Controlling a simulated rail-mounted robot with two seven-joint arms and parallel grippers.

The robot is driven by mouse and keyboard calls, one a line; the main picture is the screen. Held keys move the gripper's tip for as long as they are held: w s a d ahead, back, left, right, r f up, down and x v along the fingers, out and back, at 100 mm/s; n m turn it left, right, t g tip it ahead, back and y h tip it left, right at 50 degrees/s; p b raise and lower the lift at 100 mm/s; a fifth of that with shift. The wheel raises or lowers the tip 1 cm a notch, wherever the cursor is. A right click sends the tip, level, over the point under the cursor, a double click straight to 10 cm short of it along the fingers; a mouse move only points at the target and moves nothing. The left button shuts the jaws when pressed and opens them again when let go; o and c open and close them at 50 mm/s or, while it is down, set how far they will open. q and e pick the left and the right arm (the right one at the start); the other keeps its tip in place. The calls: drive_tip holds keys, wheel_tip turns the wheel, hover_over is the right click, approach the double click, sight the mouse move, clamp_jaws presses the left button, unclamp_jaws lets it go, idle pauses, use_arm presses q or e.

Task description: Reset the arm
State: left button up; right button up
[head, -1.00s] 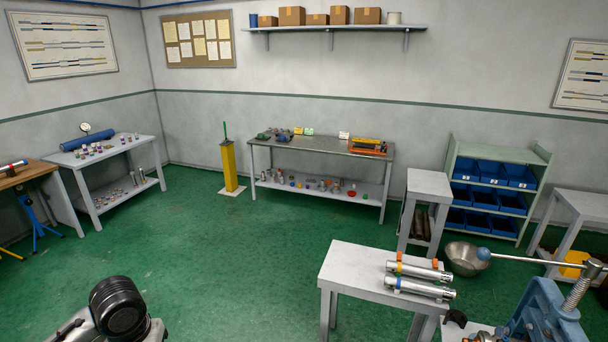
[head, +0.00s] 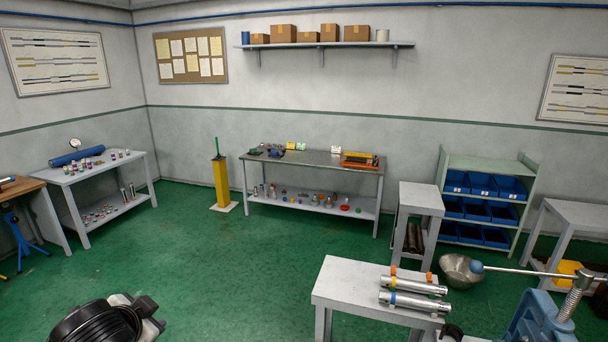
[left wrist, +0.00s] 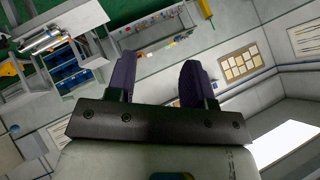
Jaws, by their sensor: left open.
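My left arm shows at the bottom left of the head view as a dark rounded wrist part; its fingertips are not clear there. In the left wrist view my left gripper (left wrist: 157,80) has its two purple-padded fingers spread apart. Nothing is between them; the room shows beyond, tilted over. My right gripper is in neither view.
Two metal cylinders (head: 414,292) lie on a small grey table (head: 345,290) at front right, beside a blue vise (head: 545,320). A steel bowl (head: 460,270) is behind. A yellow post (head: 221,184) and a workbench (head: 312,173) stand farther back. Green floor is open in the middle.

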use_arm(q)
drive_tip(key=s+d+f+t+h, duration=0.1)
drive_tip(key=s+d+t, duration=0.3)
drive_tip(key=s+d, duration=0.15)
drive_tip(key=s+d+f+n+g, duration=0.1)
drive_tip(key=s+f+n+g, duration=0.15)
drive_tip(key=s+f, duration=0.75)
drive_tip(key=s+d+f+n+g+h, duration=0.1)
drive_tip(key=s+f+g, duration=0.3)
drive_tip(key=s+f, duration=0.65)
drive_tip(key=s+d+f+n+g, duration=0.1)
drive_tip(key=s+f+g, duration=0.3)
drive_tip(key=s+f, duration=0.65)
wheel_tip(320, 180, up, 13)
drive_tip(key=w+p, duration=0.1)
drive_tip(key=p, duration=1.2)
drive_tip(key=shift+w+a+t, duration=0.15)
drive_tip(key=shift+a+t, duration=0.05)
drive_tip(key=shift+t, duration=0.15)
